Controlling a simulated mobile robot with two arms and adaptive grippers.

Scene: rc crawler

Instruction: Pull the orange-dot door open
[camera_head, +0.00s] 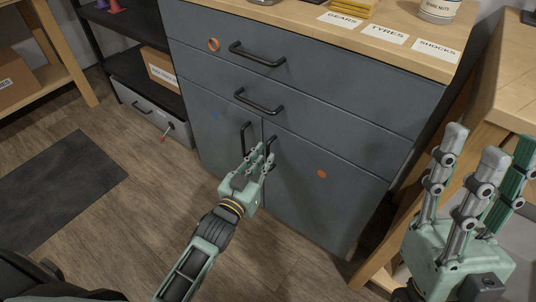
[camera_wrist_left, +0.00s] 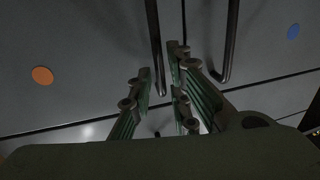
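The orange-dot door (camera_head: 330,200) is the right door of the grey cabinet and looks closed. Its orange dot (camera_head: 321,174) also shows in the left wrist view (camera_wrist_left: 42,75). Its black vertical handle (camera_head: 271,143) is near the door's inner edge. My left gripper (camera_head: 263,156) is at this handle. In the left wrist view the handle (camera_wrist_left: 154,45) passes between the fingers, with small gaps on both sides, so the gripper looks open around it. Contact cannot be told. My right gripper (camera_head: 485,150) is open and empty, fingers up, at the right.
The blue-dot door (camera_head: 213,135) is on the left, its handle (camera_head: 246,138) close beside my left gripper. Two closed drawers (camera_head: 300,65) are above the doors. A wooden table (camera_head: 510,95) stands at the right. The wood floor (camera_head: 120,220) in front is clear, apart from a dark mat (camera_head: 60,185).

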